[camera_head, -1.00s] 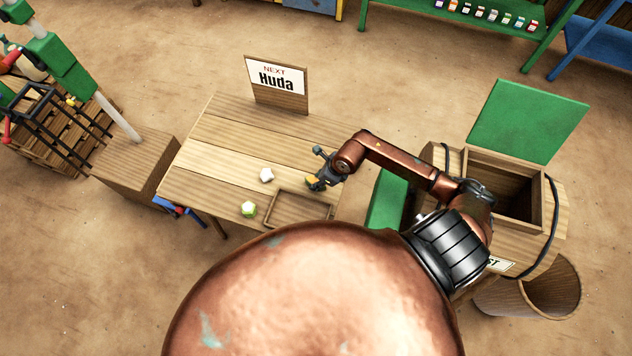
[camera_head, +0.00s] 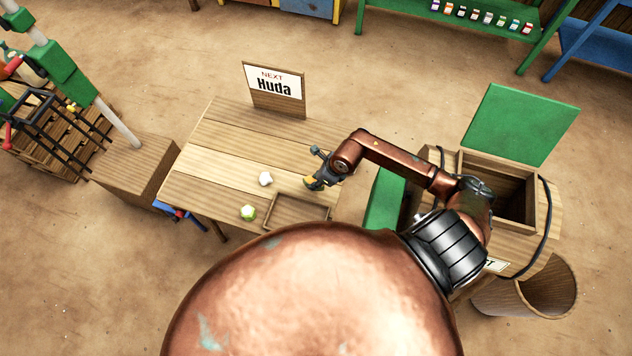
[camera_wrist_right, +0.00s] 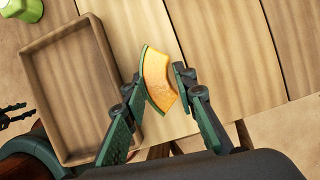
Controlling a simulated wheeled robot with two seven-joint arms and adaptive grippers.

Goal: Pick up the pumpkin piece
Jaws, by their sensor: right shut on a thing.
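The pumpkin piece (camera_wrist_right: 159,81) is an orange wedge with a dark green rind, seen between the fingers of my right gripper (camera_wrist_right: 156,88) in the right wrist view. The gripper is shut on it. In the head view the right gripper (camera_head: 316,182) is over the right part of the wooden table (camera_head: 215,150), and the pumpkin piece (camera_head: 311,184) shows as a small orange patch at its tips. Whether the piece touches the table I cannot tell.
A shallow wooden tray (camera_head: 271,212) lies on the table's near edge. A white piece (camera_head: 265,179) and a green piece (camera_head: 248,212) lie left of it. A "NEXT Huda" sign (camera_head: 274,85) stands at the back. An open wooden bin (camera_head: 540,205) is at the right.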

